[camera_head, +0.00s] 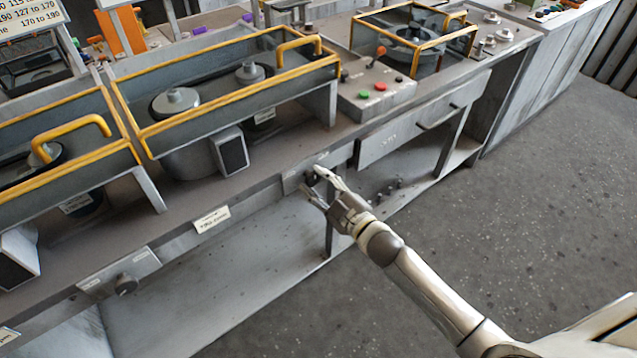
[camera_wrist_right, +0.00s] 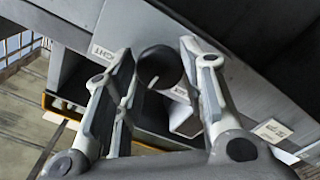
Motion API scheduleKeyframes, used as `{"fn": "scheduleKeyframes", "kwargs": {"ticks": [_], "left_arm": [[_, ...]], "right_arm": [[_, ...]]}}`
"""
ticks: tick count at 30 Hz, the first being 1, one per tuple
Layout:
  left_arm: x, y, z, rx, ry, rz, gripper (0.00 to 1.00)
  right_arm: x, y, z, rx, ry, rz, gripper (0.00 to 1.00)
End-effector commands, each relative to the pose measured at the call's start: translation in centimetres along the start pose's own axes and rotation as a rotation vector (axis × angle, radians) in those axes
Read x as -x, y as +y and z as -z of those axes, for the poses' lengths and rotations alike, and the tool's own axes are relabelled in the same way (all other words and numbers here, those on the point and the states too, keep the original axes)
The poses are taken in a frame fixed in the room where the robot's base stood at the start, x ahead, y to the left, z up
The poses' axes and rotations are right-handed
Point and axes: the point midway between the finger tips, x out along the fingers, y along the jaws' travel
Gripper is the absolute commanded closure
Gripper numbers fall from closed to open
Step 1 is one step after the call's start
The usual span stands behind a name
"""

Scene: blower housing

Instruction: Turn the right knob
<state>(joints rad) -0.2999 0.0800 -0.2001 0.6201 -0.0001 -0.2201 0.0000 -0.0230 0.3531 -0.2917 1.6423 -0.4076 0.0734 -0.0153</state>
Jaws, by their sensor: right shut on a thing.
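The right knob (camera_wrist_right: 160,66) is a round dark knob with a short white mark, on a grey panel on the front of the bench. My right gripper (camera_head: 312,180) reaches it from the front right. In the wrist view its fingers (camera_wrist_right: 157,70) stand on both sides of the knob and are shut on it. In the head view the fingers hide most of the knob. The left knob (camera_head: 126,284) is dark and sits on a similar panel further left along the bench front. My left gripper is not in view.
Yellow-framed guards (camera_head: 225,95) stand on the bench above the knobs. A control box (camera_head: 375,92) with red and green buttons stands behind my right gripper. A drawer (camera_head: 420,130) lies to its right. A lower shelf (camera_head: 220,270) runs beneath. The floor (camera_head: 520,190) at right is clear.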

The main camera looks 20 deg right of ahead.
Motion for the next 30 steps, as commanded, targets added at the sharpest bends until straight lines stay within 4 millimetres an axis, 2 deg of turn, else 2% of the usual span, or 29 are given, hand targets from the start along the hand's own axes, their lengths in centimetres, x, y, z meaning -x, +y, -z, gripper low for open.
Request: {"fn": "scheduleKeyframes", "kwargs": {"ticks": [2,3,8,20,23,30], "left_arm": [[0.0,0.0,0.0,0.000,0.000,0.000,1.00],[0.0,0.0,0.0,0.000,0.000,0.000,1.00],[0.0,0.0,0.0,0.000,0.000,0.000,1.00],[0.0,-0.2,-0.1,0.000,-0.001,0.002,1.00],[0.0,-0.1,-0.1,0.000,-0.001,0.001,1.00],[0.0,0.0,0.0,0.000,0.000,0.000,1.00]], "right_arm": [[0.0,0.0,0.1,-0.001,0.001,0.000,0.86],[0.0,0.0,0.1,-0.001,0.001,0.000,0.61],[0.0,0.0,0.0,-0.002,0.001,0.000,0.41],[0.4,0.0,0.0,-0.002,0.000,0.000,0.41],[1.4,-0.1,-0.1,-0.003,-0.001,0.002,0.41],[5.4,-0.1,-0.1,-0.004,-0.003,0.002,0.41]]}}
